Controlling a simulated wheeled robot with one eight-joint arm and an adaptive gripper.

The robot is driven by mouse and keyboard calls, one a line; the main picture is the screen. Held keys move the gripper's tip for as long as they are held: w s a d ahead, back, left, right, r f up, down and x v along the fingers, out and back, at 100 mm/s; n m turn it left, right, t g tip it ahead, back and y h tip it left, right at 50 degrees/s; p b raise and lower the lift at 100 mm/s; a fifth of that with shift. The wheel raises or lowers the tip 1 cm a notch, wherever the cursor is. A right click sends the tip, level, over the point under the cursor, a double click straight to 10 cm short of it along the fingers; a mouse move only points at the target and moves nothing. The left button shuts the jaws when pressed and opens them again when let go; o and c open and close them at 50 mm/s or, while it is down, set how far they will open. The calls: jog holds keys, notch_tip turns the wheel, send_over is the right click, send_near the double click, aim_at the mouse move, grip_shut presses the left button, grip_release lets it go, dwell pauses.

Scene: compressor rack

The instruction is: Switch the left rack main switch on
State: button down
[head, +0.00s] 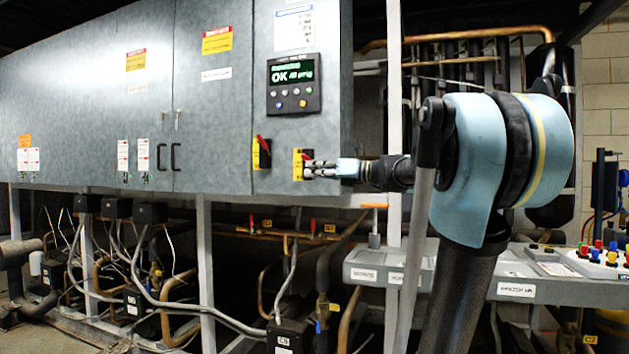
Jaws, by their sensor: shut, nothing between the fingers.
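Two rotary switches with red handles on yellow plates sit side by side on the lower part of the grey cabinet's right panel. The left switch (261,152) has its red handle tilted and its plate partly dark; nothing touches it. The right switch (297,163) is partly hidden by my gripper (308,170). My gripper reaches in from the right, its fingers shut and empty, with the tips at or just in front of the right switch's plate. I cannot tell whether they touch it.
A controller display (293,84) reading "OK" is above the switches. Cabinet doors with black handles (162,156) are to the left. Pipes and cables run below the cabinet. A grey labelled console (372,268) stands at lower right, with an orange-topped lever (374,207) nearby.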

notch_tip(320, 180, up, 3)
jog(key=m, duration=0.2)
jog(key=shift+f+m, duration=0.15)
jog(key=shift+m, duration=0.25)
dwell(0.5)
jog(key=s+d+f, duration=0.3)
jog(key=s+d, duration=0.3)
jog(key=d, duration=0.3)
jog(key=shift+d+f, duration=0.15)
jog(key=shift+f, duration=0.1)
dwell(0.3)
jog(key=shift+f, duration=0.1)
dwell(0.3)
